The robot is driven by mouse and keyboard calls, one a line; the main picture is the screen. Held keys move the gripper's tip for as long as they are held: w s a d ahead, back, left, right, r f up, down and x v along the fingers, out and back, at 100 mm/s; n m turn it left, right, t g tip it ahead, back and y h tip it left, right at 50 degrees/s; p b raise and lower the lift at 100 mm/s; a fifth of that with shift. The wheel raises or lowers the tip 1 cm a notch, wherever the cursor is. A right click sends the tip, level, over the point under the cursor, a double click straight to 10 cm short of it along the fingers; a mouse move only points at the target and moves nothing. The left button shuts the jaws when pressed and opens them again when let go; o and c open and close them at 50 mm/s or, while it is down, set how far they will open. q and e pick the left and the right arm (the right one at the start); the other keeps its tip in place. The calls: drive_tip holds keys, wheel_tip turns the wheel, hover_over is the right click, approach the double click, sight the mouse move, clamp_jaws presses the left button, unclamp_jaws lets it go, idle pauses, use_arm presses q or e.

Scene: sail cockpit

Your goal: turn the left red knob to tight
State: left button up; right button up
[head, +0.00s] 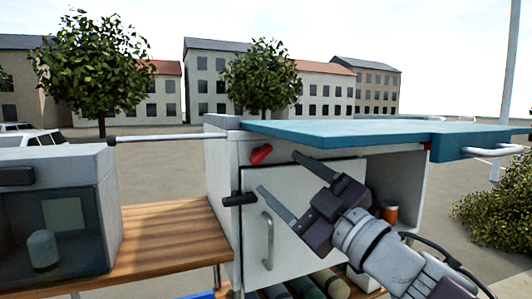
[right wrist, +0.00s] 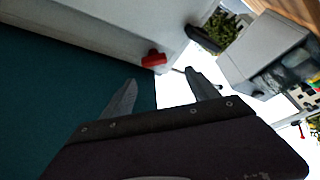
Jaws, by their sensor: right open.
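The left red knob (head: 262,154) sits on the pale front strip of the cabinet, just under the teal top, and looks slanted. My right gripper (head: 279,172) is open and empty, a little below and right of the knob, its fingers pointing up and left towards it. In the right wrist view the red knob (right wrist: 154,59) shows just beyond the open fingertips (right wrist: 160,76), between them in the picture and apart from them. I cannot read any tight mark. My left gripper is out of view.
A teal top (head: 340,132) overhangs the cabinet. A black handle (head: 240,199) juts out below left of the knob, near a white door with a grey bar handle (head: 267,240). A small red part (head: 427,146) shows at the right. A wooden bench (head: 165,236) lies left.

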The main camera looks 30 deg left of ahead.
sight(263, 156)
drive_tip(key=p+x, duration=0.1)
drive_tip(key=x, duration=0.1)
drive_tip(key=w+p+x, duration=0.1)
drive_tip(key=x, duration=0.1)
drive_tip(key=p+x, duration=0.1)
drive_tip(key=x, duration=0.2)
drive_tip(key=shift+w+d, duration=0.2)
drive_tip(key=shift+d, duration=0.15)
drive_tip(key=shift+s+a, duration=0.2)
drive_tip(key=shift+s, duration=0.2)
drive_tip(key=shift+d, duration=0.15)
drive_tip(key=shift+w+d, duration=0.2)
drive_tip(key=shift+w, duration=0.15)
drive_tip(key=c, duration=1.4)
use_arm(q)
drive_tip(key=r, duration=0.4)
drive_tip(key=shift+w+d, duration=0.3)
use_arm(e)
drive_tip(key=shift+o, duration=0.2)
drive_tip(key=shift+s, duration=0.15)
